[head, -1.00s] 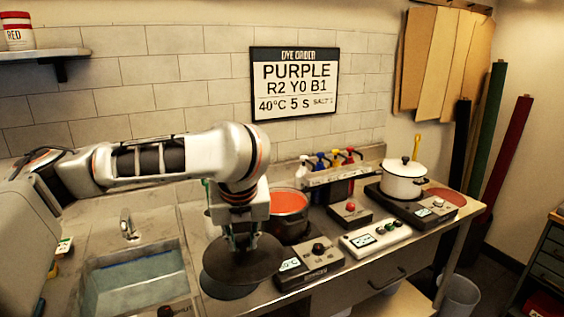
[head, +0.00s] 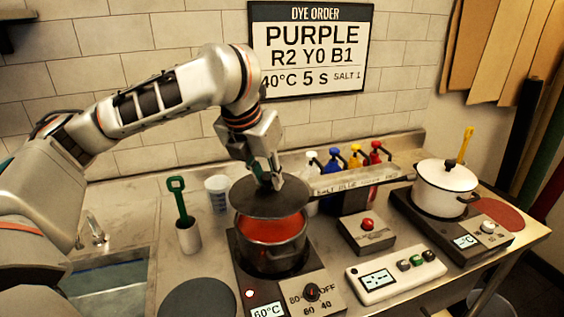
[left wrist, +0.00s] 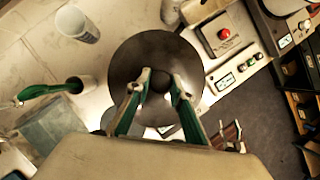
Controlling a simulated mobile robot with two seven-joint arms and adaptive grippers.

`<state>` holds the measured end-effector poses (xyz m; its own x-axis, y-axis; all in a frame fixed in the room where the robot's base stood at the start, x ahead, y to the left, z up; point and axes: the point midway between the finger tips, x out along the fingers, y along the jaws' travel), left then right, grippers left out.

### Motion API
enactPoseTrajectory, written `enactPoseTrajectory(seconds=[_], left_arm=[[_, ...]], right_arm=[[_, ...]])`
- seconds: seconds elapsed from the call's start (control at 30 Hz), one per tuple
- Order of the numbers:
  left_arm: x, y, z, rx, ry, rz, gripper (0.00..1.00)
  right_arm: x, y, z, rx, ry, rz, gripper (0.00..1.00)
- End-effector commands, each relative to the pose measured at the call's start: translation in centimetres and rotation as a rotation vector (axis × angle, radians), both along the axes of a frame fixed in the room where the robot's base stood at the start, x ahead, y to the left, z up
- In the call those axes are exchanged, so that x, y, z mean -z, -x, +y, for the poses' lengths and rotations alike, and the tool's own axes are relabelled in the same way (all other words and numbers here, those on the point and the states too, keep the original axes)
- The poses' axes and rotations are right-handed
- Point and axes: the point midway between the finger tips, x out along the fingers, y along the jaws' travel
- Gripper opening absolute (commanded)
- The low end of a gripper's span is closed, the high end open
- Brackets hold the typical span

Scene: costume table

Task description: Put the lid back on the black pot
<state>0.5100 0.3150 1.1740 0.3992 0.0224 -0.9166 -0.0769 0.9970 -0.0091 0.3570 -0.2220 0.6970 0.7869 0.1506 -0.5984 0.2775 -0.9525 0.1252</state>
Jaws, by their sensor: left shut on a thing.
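The black pot (head: 271,250) stands on the left hot plate, with red-orange liquid (head: 272,227) showing inside. My left gripper (head: 266,180) is shut on the knob of the dark round lid (head: 262,204). The lid is held above the pot, a little toward the back left, and the front of the opening shows below it. In the left wrist view the lid (left wrist: 134,62) hangs from its knob (left wrist: 160,82) between my fingertips and hides the pot. My right gripper is not in view.
The pot's hot plate (head: 268,310) reads 60°C. A green-handled tool stands in a white cup (head: 188,236) at left, beside a pale beaker (head: 218,192). Bottles stand in a rack (head: 352,180) behind. A white pot (head: 445,188) is at right. A dark disc (head: 197,299) lies in front.

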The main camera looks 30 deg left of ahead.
Motion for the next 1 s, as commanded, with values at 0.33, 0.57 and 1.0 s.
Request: enactPoseTrajectory(seconds=[0.33,0.57,1.0], left_arm=[[1.0,0.0,0.0,-0.001,0.002,0.001,0.0],[3.1,0.1,0.0,0.0,0.0,0.002,0.0],[6.1,0.0,0.0,0.0,0.0,-0.001,0.0]], right_arm=[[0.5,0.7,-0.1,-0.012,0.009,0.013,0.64],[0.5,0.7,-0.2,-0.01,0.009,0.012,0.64],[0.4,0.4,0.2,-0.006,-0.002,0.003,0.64]])
